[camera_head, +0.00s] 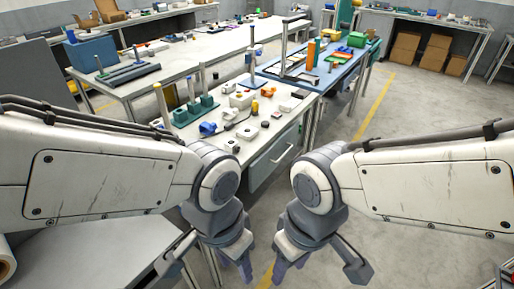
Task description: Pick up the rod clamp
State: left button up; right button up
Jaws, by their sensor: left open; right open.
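Several small parts lie on the white-topped workbench (195,148) ahead of me; they are too small for me to tell for certain which is the rod clamp. A small blue part (207,128) lies near the bench's left side, in front of a teal stand (195,110) with upright rods. My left gripper (208,264) is open and empty, pointing down in front of the bench's near edge. My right gripper (319,265) is open and empty, pointing down over the floor to the right of it. Neither gripper touches any part.
A blue-topped bench (327,81) with an orange cylinder (313,54) adjoins behind. A long white table (178,63) stands at the back left. A grey surface (95,262) is at the lower left. Cardboard boxes (437,50) sit under a far table. The floor on the right is clear.

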aim_at(230, 146)
jog(key=z, duration=1.15)
jog(key=i, duration=0.9)
jog(key=u, duration=1.85)
